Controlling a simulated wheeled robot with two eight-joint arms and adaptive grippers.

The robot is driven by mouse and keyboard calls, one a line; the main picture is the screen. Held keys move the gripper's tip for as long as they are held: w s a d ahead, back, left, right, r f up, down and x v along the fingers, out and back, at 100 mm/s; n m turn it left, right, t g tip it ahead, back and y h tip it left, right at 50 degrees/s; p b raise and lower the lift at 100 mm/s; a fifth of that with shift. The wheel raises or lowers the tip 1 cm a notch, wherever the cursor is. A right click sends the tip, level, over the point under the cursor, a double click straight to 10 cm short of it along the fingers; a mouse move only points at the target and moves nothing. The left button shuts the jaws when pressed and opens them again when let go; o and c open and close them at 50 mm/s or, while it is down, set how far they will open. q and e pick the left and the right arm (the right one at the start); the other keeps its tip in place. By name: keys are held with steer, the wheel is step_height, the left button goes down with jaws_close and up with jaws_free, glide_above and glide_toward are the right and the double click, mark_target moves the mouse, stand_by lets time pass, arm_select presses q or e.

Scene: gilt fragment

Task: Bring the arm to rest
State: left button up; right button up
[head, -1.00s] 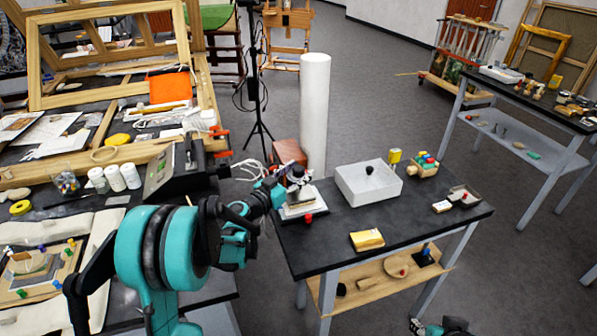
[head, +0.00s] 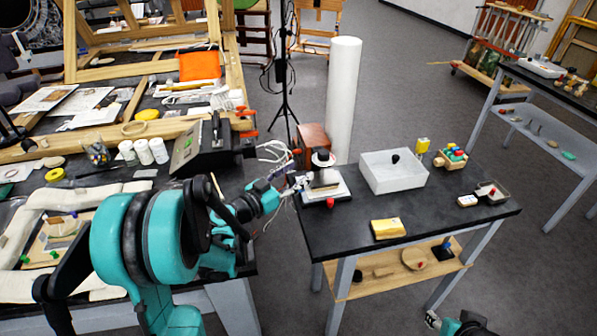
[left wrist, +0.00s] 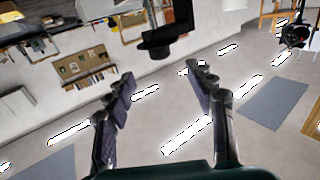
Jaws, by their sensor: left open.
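My left arm comes in from the left of the head view, bent, with its teal links over the left workbench. My left gripper (head: 300,183) is at the left edge of the dark table (head: 350,232), close beside a small white-based stand (head: 341,194). In the left wrist view the left gripper (left wrist: 160,85) has its two fingers wide apart with nothing between them. A gold block (head: 388,229) lies near the table's front edge, apart from the gripper. Part of my right arm, with the tip of my right gripper (head: 433,320), shows at the bottom edge; its jaws are unclear.
A white open bin (head: 393,187), a yellow item (head: 422,145) and a crate of coloured pieces (head: 452,162) stand on the table. A tall white cylinder (head: 343,95) rises behind. The cluttered left workbench holds a dark box (head: 202,147).

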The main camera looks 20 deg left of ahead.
arm_select(q)
steer(key=s+d+f+n+g+y, duration=0.1)
steer(key=s+d+f+g, duration=0.1)
steer(key=s+d+g, duration=0.65)
steer(key=s+f+n+y, duration=0.1)
steer(key=s+f+y, duration=0.1)
steer(key=s, duration=0.6)
steer(key=s+f+n+y, duration=0.2)
steer(key=s+y, duration=0.2)
steer(key=s, duration=0.5)
steer(key=shift+s+a+n+g, duration=0.2)
steer(key=shift+a+n+g, duration=0.1)
steer(key=shift+a+g, duration=0.15)
